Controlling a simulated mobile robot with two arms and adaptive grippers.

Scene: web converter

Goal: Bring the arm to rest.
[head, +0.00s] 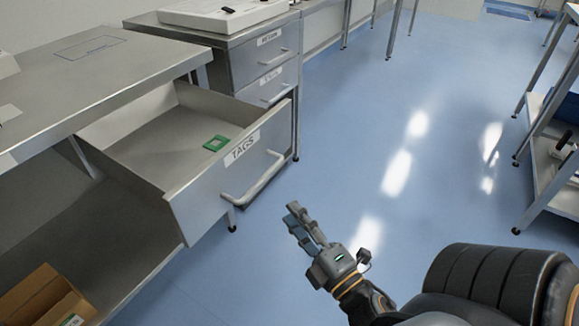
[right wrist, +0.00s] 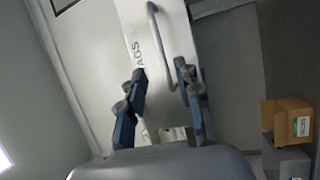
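My right gripper (head: 298,218) is in the air over the floor, to the right of and in front of the open drawer. In the right wrist view its two fingers (right wrist: 160,72) stand apart with nothing held between them. It points toward the drawer front and is clear of the handle in the head view. My right arm comes in from the lower right. My left gripper is not in view.
The drawer (head: 182,205) labelled TAGS stands pulled out, with a green square frame (head: 216,143) inside. A steel bench (head: 110,75) is above it. A cardboard box (head: 42,298) is at lower left. A cart (head: 545,165) stands at right. The blue floor (head: 340,130) between is clear.

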